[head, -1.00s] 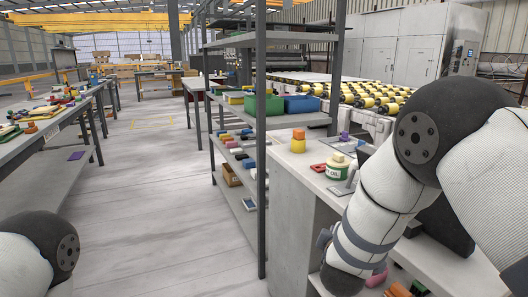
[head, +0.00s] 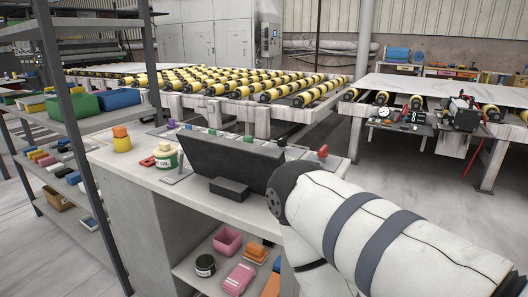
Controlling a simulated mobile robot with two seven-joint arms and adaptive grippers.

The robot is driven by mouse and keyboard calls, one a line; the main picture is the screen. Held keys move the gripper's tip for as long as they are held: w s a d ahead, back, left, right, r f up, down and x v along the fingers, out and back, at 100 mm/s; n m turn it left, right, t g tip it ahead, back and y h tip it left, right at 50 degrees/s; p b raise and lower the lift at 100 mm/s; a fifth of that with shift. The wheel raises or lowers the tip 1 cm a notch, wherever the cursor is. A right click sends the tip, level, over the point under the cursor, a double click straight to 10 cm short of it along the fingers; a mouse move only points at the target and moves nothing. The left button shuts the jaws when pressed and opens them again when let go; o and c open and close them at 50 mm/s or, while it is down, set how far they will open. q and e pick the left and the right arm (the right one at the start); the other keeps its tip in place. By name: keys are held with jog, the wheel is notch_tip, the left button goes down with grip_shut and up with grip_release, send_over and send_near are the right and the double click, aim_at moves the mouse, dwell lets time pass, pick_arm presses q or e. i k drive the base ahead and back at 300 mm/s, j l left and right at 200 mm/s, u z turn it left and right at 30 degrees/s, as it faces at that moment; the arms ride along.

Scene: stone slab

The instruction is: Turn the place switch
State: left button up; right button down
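A counter (head: 125,160) carries a dark upright panel (head: 230,160) with a small dark box (head: 229,188) in front. Behind the panel's top edge stands a row of small coloured knobs or switches, among them a purple one (head: 171,123), a green one (head: 248,139) and a red-topped one (head: 322,151). No label is legible, so I cannot tell which is the place switch. The panel hides the lower parts of several of them. My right arm comes in from the lower right, its dark joint close to the panel's right end. Neither gripper is in view.
A green-and-white can (head: 166,155), a red item (head: 147,161) and a yellow-orange object (head: 121,139) stand on the counter's left. Bins, a pink block (head: 239,279) and a dark tin (head: 205,265) sit below. A shelf rack (head: 75,130) stands left, yellow-black rollers (head: 265,95) behind.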

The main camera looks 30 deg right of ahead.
aim_at(282, 143)
jog(key=z, duration=1.15)
